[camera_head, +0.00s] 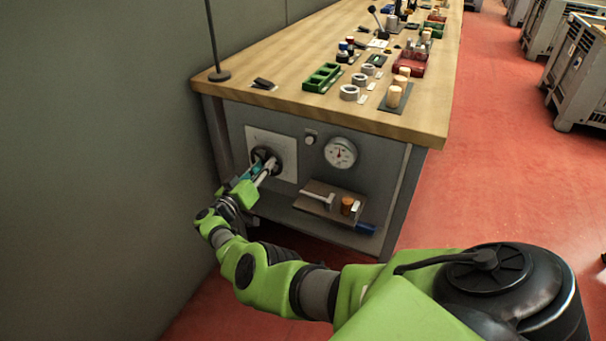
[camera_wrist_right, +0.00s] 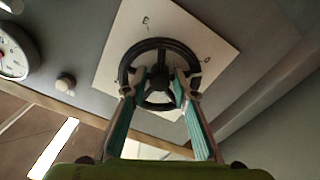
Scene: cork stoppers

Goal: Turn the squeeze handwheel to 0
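The black squeeze handwheel (camera_wrist_right: 160,46) sits on a white square plate (camera_wrist_right: 187,22) with small marks that I cannot read surely. In the head view the handwheel (camera_head: 265,154) and plate (camera_head: 286,146) are on the bench's front panel, partly behind my gripper. My right gripper (camera_wrist_right: 158,84) reaches the wheel with its two fingers apart, one on each side of the hub. The tips overlap the wheel in the wrist view; I cannot tell whether they touch it. The right gripper also shows in the head view (camera_head: 262,172). My left gripper is not in view.
Right of the wheel are a small knob (camera_head: 310,138) and a round gauge (camera_head: 341,153). Below them a shelf board (camera_head: 318,207) holds a white-handled tool and a cork. The wooden benchtop (camera_head: 300,101) overhangs above with several small items. A grey wall (camera_head: 100,150) stands close on the left.

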